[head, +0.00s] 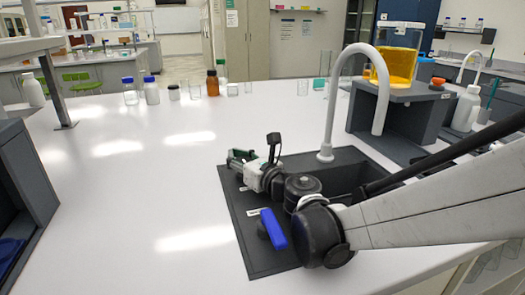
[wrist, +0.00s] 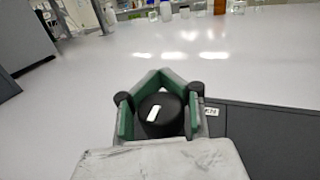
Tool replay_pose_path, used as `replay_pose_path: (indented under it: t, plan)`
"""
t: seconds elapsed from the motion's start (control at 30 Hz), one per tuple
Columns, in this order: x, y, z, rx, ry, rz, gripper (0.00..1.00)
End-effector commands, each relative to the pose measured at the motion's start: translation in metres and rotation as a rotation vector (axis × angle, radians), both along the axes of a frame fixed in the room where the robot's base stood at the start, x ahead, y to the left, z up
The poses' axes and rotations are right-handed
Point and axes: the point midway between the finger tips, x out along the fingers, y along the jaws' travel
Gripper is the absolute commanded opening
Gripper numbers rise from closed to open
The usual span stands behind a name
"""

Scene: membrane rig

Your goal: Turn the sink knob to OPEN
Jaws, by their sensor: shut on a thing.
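The black round sink knob (wrist: 160,118) with a white pointer mark sits between the green-padded fingers of my gripper (wrist: 158,100) in the wrist view. My gripper is shut on it. The white mark slants slightly, its top leaning right. A small white label (wrist: 211,111) lies on the dark grey panel right of the knob; its text is partly hidden. In the head view my gripper (head: 240,158) reaches to the far-left part of the dark sink panel (head: 240,222), and the knob is hidden behind my gripper and wrist.
A white curved faucet (head: 327,146) stands behind the sink basin. A blue-handled valve (head: 273,228) sits at the panel's near side, close to my arm. Yellow liquid fills a tank (head: 397,66) on a grey stand. Bottles (head: 151,90) line the far edge. The white counter (head: 130,190) at left is clear.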

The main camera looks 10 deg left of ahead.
Motion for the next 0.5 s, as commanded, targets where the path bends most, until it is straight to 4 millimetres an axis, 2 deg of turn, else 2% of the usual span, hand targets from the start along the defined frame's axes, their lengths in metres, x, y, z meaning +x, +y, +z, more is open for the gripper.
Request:
replay_pose_path:
  t: [0.27,0.5]
  plan:
    - [-0.0040,-0.0025,-0.0026,-0.001,0.000,0.039,0.00]
    - [-0.0070,-0.0011,-0.0032,-0.003,0.000,0.175,0.00]
